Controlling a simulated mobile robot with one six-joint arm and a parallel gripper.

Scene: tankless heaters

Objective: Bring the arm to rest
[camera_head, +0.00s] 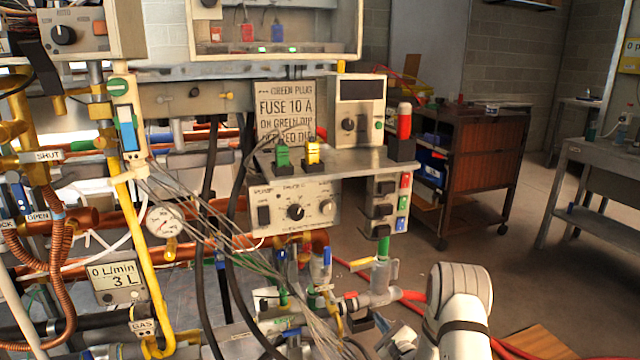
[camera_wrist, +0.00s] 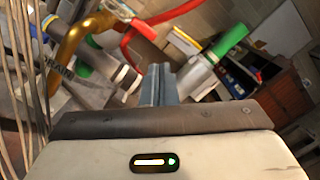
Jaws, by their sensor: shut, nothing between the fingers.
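My arm rises at the lower right of the head view, with its pale rounded joint (camera_head: 460,290) in front of the pipework. My gripper (camera_wrist: 158,84) shows in the wrist view as two grey fingers pressed together, with nothing between them. Beyond the fingertips are a pipe fitting with a green end (camera_wrist: 230,40), a red hose (camera_wrist: 170,12) and a yellow pipe (camera_wrist: 75,35). I cannot tell how far the fingertips are from these fittings. In the head view the fingers cannot be made out clearly.
A control panel (camera_head: 296,205) with knobs juts out above the pipes. Thin cables (camera_head: 215,215) and a black hose (camera_head: 208,190) hang left of my arm. A brown cabinet (camera_head: 480,155) and a grey bench (camera_head: 590,175) stand behind. Open floor (camera_head: 505,260) lies to the right.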

